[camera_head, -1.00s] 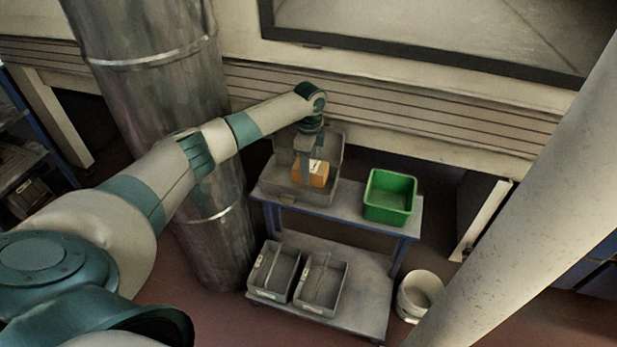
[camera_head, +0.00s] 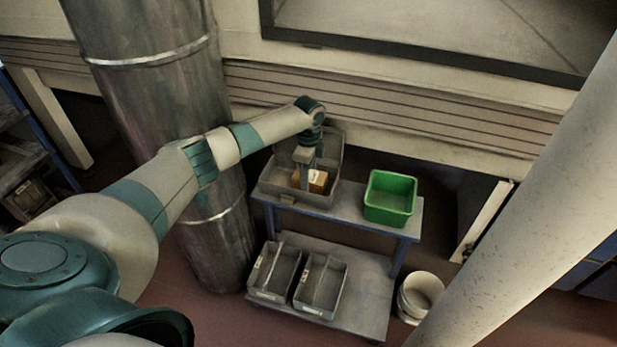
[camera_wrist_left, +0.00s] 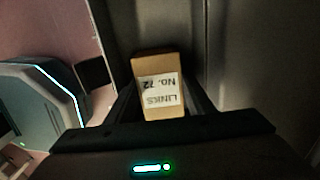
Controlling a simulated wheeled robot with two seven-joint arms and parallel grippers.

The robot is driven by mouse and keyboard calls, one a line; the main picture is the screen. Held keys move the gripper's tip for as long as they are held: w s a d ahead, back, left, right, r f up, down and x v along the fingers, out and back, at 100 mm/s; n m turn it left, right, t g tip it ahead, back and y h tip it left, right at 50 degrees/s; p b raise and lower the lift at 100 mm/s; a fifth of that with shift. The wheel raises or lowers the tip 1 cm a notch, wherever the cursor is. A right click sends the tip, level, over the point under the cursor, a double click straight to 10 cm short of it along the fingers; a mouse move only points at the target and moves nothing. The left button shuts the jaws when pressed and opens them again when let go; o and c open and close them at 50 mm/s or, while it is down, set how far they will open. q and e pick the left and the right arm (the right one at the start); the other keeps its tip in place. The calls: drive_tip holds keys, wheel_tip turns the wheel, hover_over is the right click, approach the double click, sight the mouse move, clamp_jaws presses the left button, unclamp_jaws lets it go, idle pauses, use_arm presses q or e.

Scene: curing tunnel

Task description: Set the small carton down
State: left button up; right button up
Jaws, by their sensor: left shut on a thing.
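The small carton (camera_head: 318,180) is an orange-brown box. In the head view it sits low inside the grey open case (camera_head: 273,184) on the cart's top shelf. In the left wrist view the carton (camera_wrist_left: 157,67) shows a white label reading "LINKS No. 72", upside down. My left gripper (camera_head: 305,180) points down into the case and is shut on the carton, with a finger on each side in the left wrist view. Whether the carton's underside touches the case floor is hidden. My right gripper is not in view.
A green bin (camera_head: 390,198) stands to the right on the same cart (camera_head: 345,205). Two grey trays (camera_head: 297,277) are on its lower shelf. A white bucket (camera_head: 420,292) stands on the floor at right. A large metal duct (camera_head: 160,85) rises at left, close behind my arm.

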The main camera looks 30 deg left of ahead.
use_arm(q)
drive_tip(key=shift+f, duration=0.1)
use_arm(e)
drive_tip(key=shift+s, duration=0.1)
use_arm(q)
drive_tip(key=o, duration=1.3)
drive_tip(key=shift+c, duration=0.2)
wheel_tip(320, 180, up, 12)
drive_tip(key=p, duration=0.1)
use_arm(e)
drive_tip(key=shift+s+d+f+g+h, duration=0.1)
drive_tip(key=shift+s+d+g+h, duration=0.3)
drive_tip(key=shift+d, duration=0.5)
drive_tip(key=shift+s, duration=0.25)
